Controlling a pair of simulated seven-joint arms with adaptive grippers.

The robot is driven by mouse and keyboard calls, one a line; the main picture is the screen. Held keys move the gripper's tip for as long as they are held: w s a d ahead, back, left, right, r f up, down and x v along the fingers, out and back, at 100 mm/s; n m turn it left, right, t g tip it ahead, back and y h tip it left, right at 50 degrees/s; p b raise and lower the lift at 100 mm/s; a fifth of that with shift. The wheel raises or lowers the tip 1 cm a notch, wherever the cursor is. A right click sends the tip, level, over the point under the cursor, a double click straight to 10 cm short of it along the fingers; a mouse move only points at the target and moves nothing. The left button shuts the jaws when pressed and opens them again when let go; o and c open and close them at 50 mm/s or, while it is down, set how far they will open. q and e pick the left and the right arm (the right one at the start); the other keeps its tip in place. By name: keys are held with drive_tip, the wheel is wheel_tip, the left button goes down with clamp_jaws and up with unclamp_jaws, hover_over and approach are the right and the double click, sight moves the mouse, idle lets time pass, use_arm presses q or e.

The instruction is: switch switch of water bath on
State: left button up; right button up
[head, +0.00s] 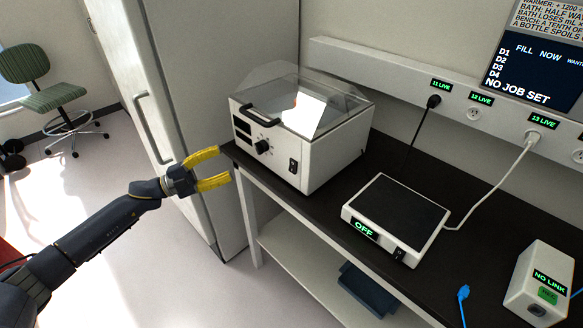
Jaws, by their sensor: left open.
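The water bath (318,160) is a white box with a clear lid and dark handle, standing on the black bench. Its small black rocker switch (293,165) is on the front face, low and to the right of a round black knob (262,146). I cannot tell the switch's position at this size. My left gripper (224,165) has yellow fingers spread open and empty. In the picture it is left of the water bath, by the bench's left end, apart from the switch. My right gripper is out of view.
A white plate device (362,227) reading OFF sits on the bench (458,265) right of the bath. A white box (525,293) reading NO LINK is at the lower right. Cables run to wall sockets. A tall white cabinet (185,90) stands behind my left gripper.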

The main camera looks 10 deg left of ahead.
use_arm(q)
drive_tip(key=shift+s+f, duration=0.15)
drive_tip(key=shift+f, duration=0.15)
drive_tip(key=shift+c, duration=1)
drive_tip(key=shift+n, duration=0.8)
drive_tip(key=s+d+f, duration=0.2)
drive_tip(key=f, duration=0.1)
drive_tip(key=s+d+f, duration=0.1)
drive_tip(key=d+f, duration=0.1)
drive_tip(key=shift+s+f, duration=0.15)
drive_tip(key=shift+f, duration=0.1)
drive_tip(key=c, duration=0.6)
drive_tip(key=s+d+n, duration=0.1)
drive_tip(key=s+d+f+n+h, duration=0.1)
drive_tip(key=d, duration=0.1)
drive_tip(key=s+d+f+n+t, duration=0.1)
drive_tip(key=s, duration=0.1)
drive_tip(key=shift+d+f, duration=0.2)
drive_tip(key=shift+d, duration=0.1)
clamp_jaws()
drive_tip(key=s+d+r+n+t+y, duration=0.2)
drive_tip(key=s+r+n+t, duration=0.1)
drive_tip(key=n+t, duration=0.6)
drive_tip(key=shift+s+d+r+n, duration=0.2)
drive_tip(key=shift+s+d+n, duration=0.35)
drive_tip(key=shift+n, duration=1.45)
drive_tip(key=shift+s+a, duration=0.15)
